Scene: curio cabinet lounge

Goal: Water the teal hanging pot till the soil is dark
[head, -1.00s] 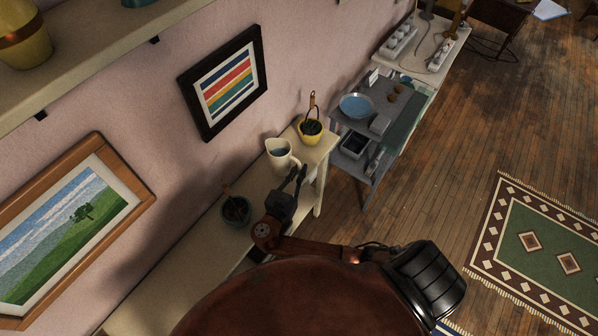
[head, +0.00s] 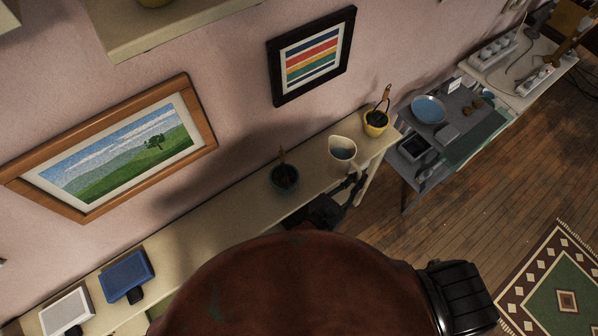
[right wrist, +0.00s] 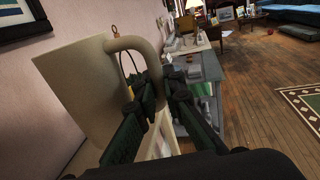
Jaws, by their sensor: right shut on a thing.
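The teal pot (head: 284,184) with dark contents and an upright brown-tipped hanger is on the long cream shelf in the head view. To its right is a cream pitcher (head: 342,148) with bluish water inside. My right gripper (head: 354,186) is at the pitcher's near side, partly hidden by my own body. In the right wrist view, its fingers (right wrist: 160,100) are shut around the handle of the pitcher (right wrist: 85,95), which looks about upright. I cannot tell whether the pitcher touches the shelf. My left gripper is not in view.
A yellow pot (head: 376,121) with a hanger stands at the right end of the cream shelf (head: 215,205). A grey cart (head: 408,170) with a blue plate is beyond it. Blue (head: 127,274) and white (head: 68,311) objects are at lower left. A higher shelf (head: 150,30) juts from the wall.

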